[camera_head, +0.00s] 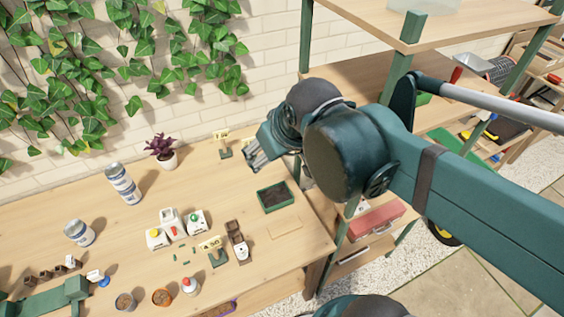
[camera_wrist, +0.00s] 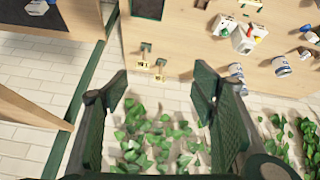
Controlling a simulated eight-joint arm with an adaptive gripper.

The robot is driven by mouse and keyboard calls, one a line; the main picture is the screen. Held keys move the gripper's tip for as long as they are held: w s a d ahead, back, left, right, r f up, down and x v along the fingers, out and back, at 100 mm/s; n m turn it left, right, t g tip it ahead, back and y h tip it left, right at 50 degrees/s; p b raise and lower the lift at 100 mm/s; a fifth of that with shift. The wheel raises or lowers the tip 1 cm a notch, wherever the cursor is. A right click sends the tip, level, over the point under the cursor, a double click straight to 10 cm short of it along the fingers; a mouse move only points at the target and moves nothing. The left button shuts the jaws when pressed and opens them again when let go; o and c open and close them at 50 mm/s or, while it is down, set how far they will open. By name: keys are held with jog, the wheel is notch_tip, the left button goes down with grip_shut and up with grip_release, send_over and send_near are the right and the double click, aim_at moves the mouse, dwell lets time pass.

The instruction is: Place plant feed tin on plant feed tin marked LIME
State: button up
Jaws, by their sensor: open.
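Two plant feed tins with white and blue labels appear stacked one on the other as a tall column (camera_head: 123,183) at the back left of the table in the head view. Another silver-topped tin (camera_head: 79,233) stands apart, nearer the front left. I cannot read LIME on any of them. A white and blue tin (camera_wrist: 281,66) shows at the right in the wrist view. My gripper (camera_head: 257,156) is over the back right of the table, well right of the tins. In the wrist view my gripper (camera_wrist: 160,88) is open, with nothing between its fingers.
A potted purple plant (camera_head: 168,160) stands between the stack and my gripper. Shelves (camera_head: 350,75) stand at the right; ivy covers the back wall.

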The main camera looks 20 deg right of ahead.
jog(key=shift+m+t, duration=0.3)
jog(key=shift+m, duration=0.6)
jog(key=shift+s+d+f, duration=0.4)
jog(key=shift+s+f, duration=0.1)
jog(key=shift+s, duration=0.3)
jog(key=shift+s+d+f, duration=0.35)
jog(key=shift+s+f, duration=0.15)
jog(key=shift+s, duration=0.3)
jog(key=shift+f, duration=0.1)
